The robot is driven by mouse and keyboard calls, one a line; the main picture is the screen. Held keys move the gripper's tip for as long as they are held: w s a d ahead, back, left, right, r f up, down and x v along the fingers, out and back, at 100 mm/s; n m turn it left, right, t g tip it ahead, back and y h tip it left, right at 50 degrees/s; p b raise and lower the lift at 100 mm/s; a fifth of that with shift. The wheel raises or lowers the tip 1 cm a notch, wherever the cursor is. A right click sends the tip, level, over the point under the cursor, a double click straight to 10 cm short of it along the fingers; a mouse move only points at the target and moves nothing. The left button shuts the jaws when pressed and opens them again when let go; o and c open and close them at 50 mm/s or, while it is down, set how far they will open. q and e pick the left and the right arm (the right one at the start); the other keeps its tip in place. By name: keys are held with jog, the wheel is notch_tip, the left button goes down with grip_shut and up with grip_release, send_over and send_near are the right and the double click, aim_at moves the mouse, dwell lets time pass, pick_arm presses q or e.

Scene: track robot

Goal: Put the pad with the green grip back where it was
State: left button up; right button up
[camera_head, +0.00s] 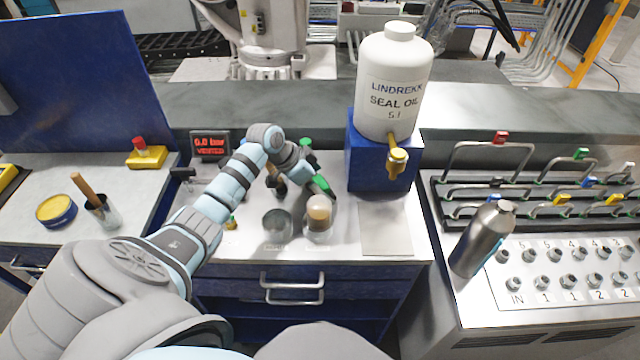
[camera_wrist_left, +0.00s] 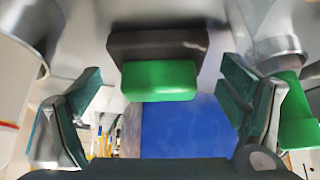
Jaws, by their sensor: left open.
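The pad with the green grip (camera_wrist_left: 158,82) shows in the left wrist view as a dark block with a bright green grip. It lies between and beyond the spread fingers of my left gripper (camera_wrist_left: 162,95); I see no finger touching it. In the head view my left gripper (camera_head: 318,186) is over the middle of the bench, partly hidden by its own arm, with green parts beside it. Another green piece (camera_wrist_left: 297,112) is at the right of the wrist view. I cannot tell what it belongs to. My right gripper is out of view.
A blue stand (camera_head: 372,168) bears a large white oil bottle (camera_head: 392,75) to the right. A grey plate (camera_head: 385,232) lies before it. A steel bottle (camera_head: 482,240) stands farther right.

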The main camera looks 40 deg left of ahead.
pick_arm(q)
jog(key=v, duration=1.2)
